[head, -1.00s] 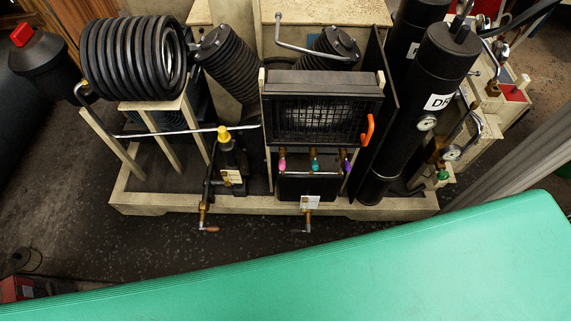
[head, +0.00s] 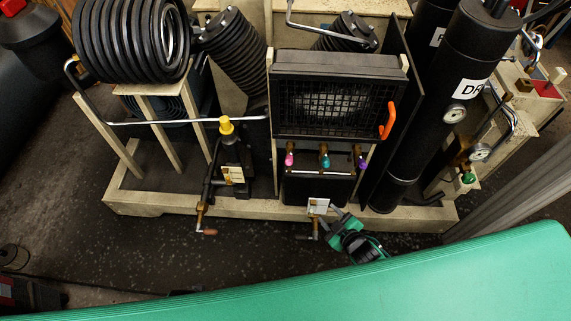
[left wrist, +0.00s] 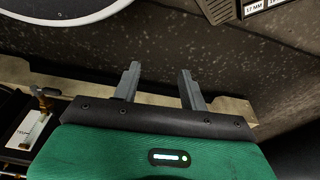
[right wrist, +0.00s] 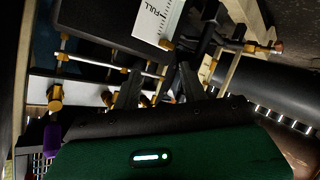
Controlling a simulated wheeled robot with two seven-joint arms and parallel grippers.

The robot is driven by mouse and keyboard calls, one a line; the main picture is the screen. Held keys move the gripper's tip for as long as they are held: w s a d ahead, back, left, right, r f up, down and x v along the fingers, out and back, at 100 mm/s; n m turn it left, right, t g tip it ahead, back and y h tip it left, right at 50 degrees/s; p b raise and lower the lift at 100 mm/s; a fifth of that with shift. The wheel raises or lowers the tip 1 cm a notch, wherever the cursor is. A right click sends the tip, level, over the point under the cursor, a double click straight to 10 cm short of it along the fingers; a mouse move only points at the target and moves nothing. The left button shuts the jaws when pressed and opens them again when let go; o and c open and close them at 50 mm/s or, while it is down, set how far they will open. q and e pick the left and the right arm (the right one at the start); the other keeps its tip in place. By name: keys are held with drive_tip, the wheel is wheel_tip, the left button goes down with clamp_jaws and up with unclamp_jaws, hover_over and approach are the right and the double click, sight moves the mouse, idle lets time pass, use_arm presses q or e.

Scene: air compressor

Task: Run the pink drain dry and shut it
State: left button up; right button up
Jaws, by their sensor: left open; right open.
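The pink drain knob (head: 290,159) is at the left end of a row of three small brass valves under the black grille. A teal knob (head: 325,161) and a purple knob (head: 361,162) are to its right. My right gripper (head: 334,213) is in front of the black box below this row, near its white label, lower than the pink knob and apart from it. In the right wrist view its fingers (right wrist: 158,80) are apart, with nothing seen between them; the purple knob (right wrist: 51,138) shows at the left. My left gripper (left wrist: 159,70) is open and empty over the floor.
A lower brass outlet with a handle (head: 308,237) stands close to my right gripper. Another (head: 209,232) hangs below the yellow-capped unit (head: 227,126). The pale base frame (head: 160,206) runs along the front. A green surface (head: 450,280) fills the foreground.

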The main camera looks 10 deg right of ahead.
wheel_tip(320, 180, up, 7)
drive_tip(key=w+a+n+t+y+b, duration=0.2)
drive_tip(key=w+a, duration=0.1)
drive_tip(key=n+t+y+b, duration=0.1)
drive_tip(key=n+y+b, duration=0.1)
approach(289, 159)
use_arm(q)
wheel_tip(289, 159, up, 11)
drive_tip(key=w, duration=0.1)
drive_tip(key=shift+w+d+t, duration=0.2)
drive_tip(key=shift+w+t, duration=0.05)
drive_tip(key=shift+t, duration=0.05)
use_arm(e)
drive_tip(key=f+x, duration=0.1)
drive_tip(key=x, duration=1.1)
drive_tip(key=shift+f, duration=0.3)
drive_tip(key=shift+c, duration=0.4)
clamp_jaws()
